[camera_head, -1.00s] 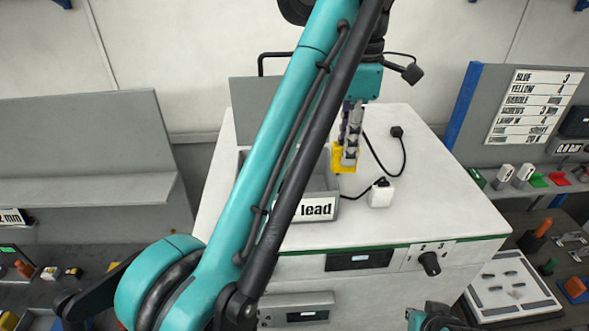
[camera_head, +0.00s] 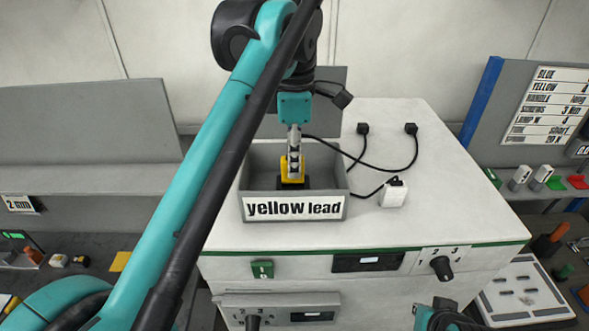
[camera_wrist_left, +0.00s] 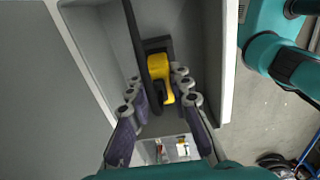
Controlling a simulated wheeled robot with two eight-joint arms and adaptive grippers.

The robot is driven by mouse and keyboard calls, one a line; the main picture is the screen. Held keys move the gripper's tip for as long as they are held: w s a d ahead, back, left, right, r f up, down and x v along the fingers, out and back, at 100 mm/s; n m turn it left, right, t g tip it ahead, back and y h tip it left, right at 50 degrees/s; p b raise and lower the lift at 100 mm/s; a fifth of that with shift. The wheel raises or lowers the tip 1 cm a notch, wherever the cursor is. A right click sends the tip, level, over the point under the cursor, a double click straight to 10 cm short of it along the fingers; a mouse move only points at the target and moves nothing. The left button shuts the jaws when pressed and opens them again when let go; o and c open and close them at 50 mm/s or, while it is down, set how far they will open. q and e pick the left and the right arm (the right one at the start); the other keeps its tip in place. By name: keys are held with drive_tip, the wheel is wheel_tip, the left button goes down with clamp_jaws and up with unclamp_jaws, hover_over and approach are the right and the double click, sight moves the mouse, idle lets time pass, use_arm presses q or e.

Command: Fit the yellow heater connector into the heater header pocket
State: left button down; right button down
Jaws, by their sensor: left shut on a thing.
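The yellow heater connector (camera_head: 291,166) is upright between the fingers of my left gripper (camera_head: 293,152), inside the grey tray (camera_head: 245,190) labelled "yellow lead". My left gripper comes down from above and is shut on it. In the left wrist view the connector (camera_wrist_left: 160,75) lies between the two finger pairs, with a black cable beside it. A dark block (camera_head: 290,184) is directly below the connector on the tray floor, probably the heater header pocket. I cannot tell whether the connector is seated in it.
A white box (camera_head: 393,194) with a black cable stands right of the tray. Two black plugs (camera_head: 362,129) (camera_head: 411,129) lie on the white bench top (camera_head: 450,210). The tray walls surround the gripper closely. The right part of the bench top is clear.

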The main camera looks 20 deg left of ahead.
use_arm(q)
drive_tip(key=shift+f, duration=1.35)
drive_tip(key=c, duration=1.4)
unclamp_jaws()
drive_tip(key=shift+w, duration=0.15)
drive_tip(key=shift+r, duration=0.45)
wheel_tip(320, 180, up, 11)
drive_tip(key=shift+r+p, duration=0.1)
drive_tip(key=shift+p, duration=0.45)
